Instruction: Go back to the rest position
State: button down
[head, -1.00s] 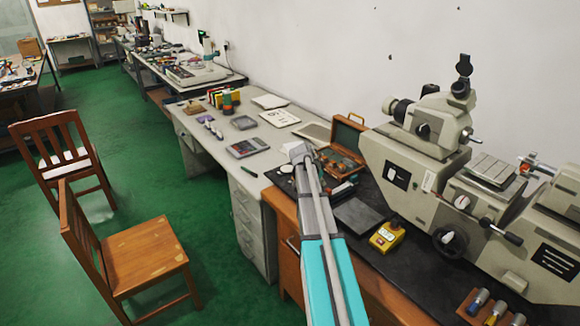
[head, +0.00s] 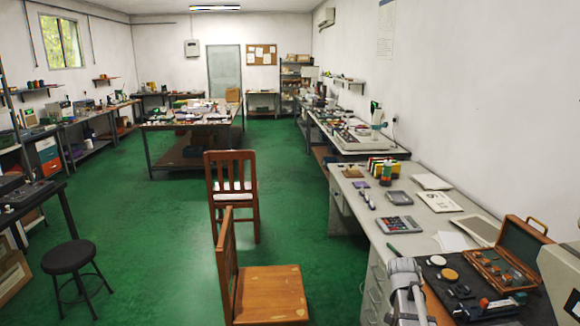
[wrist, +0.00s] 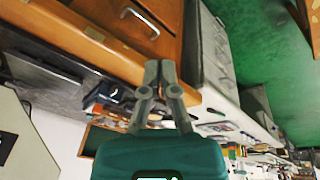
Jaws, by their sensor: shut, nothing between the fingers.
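My gripper (wrist: 158,70) shows in the wrist view, its two grey fingers together at the tips with nothing between them. It is clear of the workbench, whose wooden drawer front (wrist: 135,22) fills the upper left of that view. In the head view a grey part of my arm rises at the bottom edge in front of the bench; the fingers cannot be made out there.
An open wooden case (head: 512,245) and small round parts (head: 449,274) lie on the black bench top at right. Two wooden chairs (head: 270,292) stand left of the grey desk (head: 385,222). A black stool (head: 69,257) stands at left. Green floor (head: 150,220) between is open.

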jog(key=s+a+n+y, duration=0.1)
jog(key=s+a+n, duration=0.3)
jog(key=a, duration=0.5)
jog(key=s+a+n+g+y, duration=0.1)
jog(key=s+a+n, duration=0.3)
jog(key=s+a, duration=0.3)
jog(key=shift+s+a+f+y, duration=0.2)
jog(key=shift+a+f+y, duration=0.15)
jog(key=shift+a, duration=0.6)
jog(key=w+d+r+m+h, duration=0.1)
jog(key=w+d+m+h, duration=0.2)
jog(key=d, duration=1)
jog(key=w+d+r+m+h+b, duration=0.1)
jog(key=w+d+m+h, duration=0.1)
jog(key=w+d+m, duration=0.6)
jog(key=w+d+r+m+h, duration=0.1)
jog(key=w+d+m+h, duration=0.2)
jog(key=d, duration=1.5)
jog(key=shift+w+d+r+m+t+h+b, duration=0.1)
jog(key=shift+w+r+m+t+h+b, duration=0.1)
jog(key=shift+w+m, duration=0.55)
jog(key=shift+w+r+m+t+h+b, duration=0.15)
jog(key=shift+w+m, duration=0.35)
jog(key=shift+m, duration=0.35)
jog(key=shift+d+f, duration=0.1)
jog(key=shift+f, duration=0.1)
